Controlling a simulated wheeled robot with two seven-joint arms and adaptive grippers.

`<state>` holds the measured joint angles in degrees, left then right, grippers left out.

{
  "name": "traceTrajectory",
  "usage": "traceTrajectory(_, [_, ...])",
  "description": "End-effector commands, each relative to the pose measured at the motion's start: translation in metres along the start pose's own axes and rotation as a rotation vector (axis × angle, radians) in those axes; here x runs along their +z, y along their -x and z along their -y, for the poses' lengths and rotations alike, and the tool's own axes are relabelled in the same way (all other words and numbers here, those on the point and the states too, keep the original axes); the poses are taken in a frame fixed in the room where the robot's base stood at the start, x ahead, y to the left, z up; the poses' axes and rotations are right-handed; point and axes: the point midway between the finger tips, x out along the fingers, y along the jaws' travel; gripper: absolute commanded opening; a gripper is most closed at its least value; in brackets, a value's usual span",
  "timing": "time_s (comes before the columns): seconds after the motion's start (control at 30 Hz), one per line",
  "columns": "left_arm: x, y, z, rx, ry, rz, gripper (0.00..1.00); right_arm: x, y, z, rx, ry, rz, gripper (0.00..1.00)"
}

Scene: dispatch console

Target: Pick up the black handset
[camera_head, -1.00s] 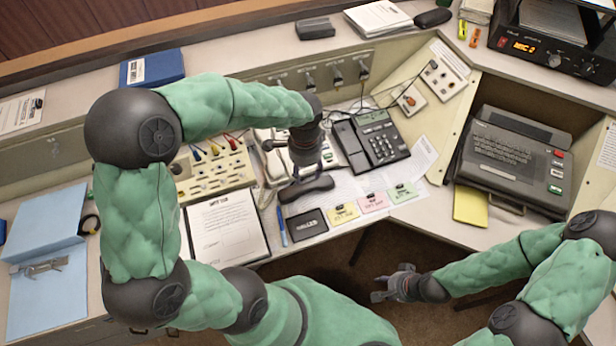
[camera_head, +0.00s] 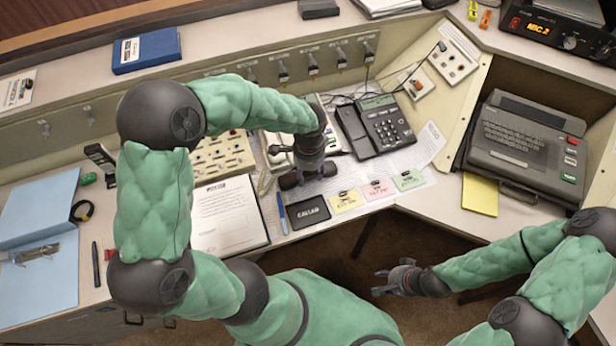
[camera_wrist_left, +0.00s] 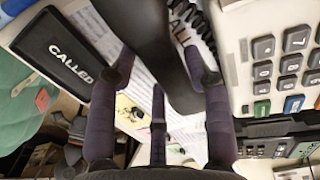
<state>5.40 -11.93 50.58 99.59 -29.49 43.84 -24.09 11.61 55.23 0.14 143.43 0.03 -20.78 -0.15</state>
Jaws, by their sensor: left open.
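The black handset (camera_head: 289,181) lies on the desk in front of the phones, mostly covered by my left gripper in the head view. My left gripper (camera_head: 308,172) is open and points down over the handset's middle. In the left wrist view the handset (camera_wrist_left: 172,70) runs between the spread fingers of the left gripper (camera_wrist_left: 160,90). I cannot tell whether any finger touches it. My right gripper (camera_head: 381,282) hangs in front of the desk edge, away from the handset, with its fingers apart and empty.
A black desk phone (camera_head: 375,126) stands behind and right of the left gripper. A black CALLED pad (camera_head: 307,212), a blue pen (camera_head: 282,212) and coloured cards (camera_head: 378,189) lie close in front.

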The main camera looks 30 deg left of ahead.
Motion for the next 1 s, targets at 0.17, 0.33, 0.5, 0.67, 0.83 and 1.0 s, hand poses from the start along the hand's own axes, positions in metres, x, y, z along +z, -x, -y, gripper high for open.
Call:
traceTrajectory(0.17, [0.000,-0.009,0.001,-0.002,0.001,-0.002,0.50,0.000,-0.005,-0.002,0.000,0.000,0.000,0.40])
traceTrajectory(0.33, [0.000,-0.008,0.001,-0.001,0.000,-0.002,0.38,0.000,-0.004,-0.001,0.000,0.000,0.000,0.40])
traceTrajectory(0.5, [0.000,-0.008,0.000,-0.001,0.000,-0.002,0.04,0.000,-0.004,-0.001,0.000,0.000,0.000,0.40])
traceTrajectory(0.67, [0.000,-0.008,0.001,-0.002,0.000,-0.002,0.00,0.000,-0.004,-0.001,0.000,0.000,0.000,0.40])
traceTrajectory(0.83, [0.000,-0.005,0.001,-0.002,0.000,-0.002,0.00,0.000,-0.002,-0.001,0.000,0.000,0.000,0.40])
traceTrajectory(1.0, [-0.001,0.010,0.001,-0.002,0.000,-0.002,0.00,0.000,0.004,0.001,0.000,0.000,0.000,0.40])
